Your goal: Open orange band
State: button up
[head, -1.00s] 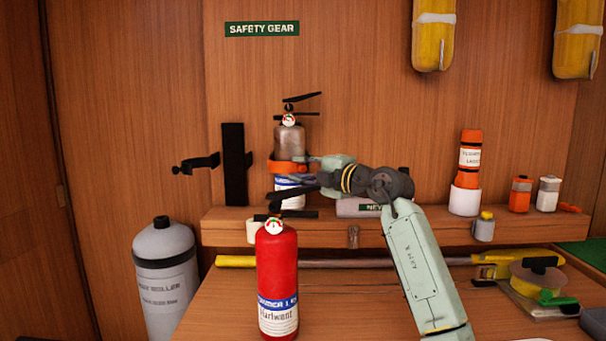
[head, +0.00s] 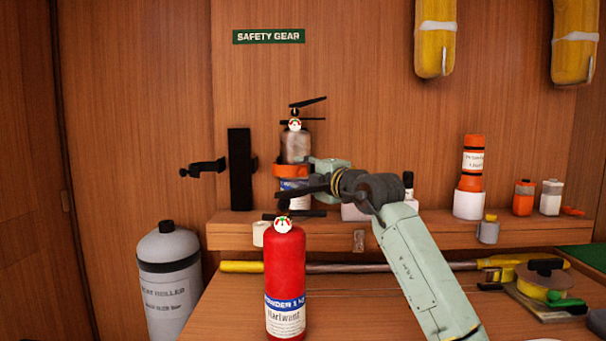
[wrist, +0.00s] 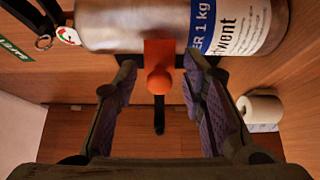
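The orange band (head: 279,171) wraps a worn silver extinguisher (head: 296,147) against the wall, above the shelf. In the wrist view the orange band (wrist: 158,50) crosses the extinguisher (wrist: 120,22), with a rounded orange knob (wrist: 160,82) at its front. The band looks closed around the body. My gripper (wrist: 161,68) is open, with one finger on each side of the knob and a gap to each. In the head view my gripper (head: 322,178) is just right of the band and partly hidden by my arm.
A red extinguisher (head: 285,275) stands in front on the counter. An empty black bracket (head: 240,168) with a side arm is left of the band. A white roll (wrist: 260,107) is near my right finger. An orange canister (head: 473,160) stands right on the shelf.

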jog(key=v, duration=1.2)
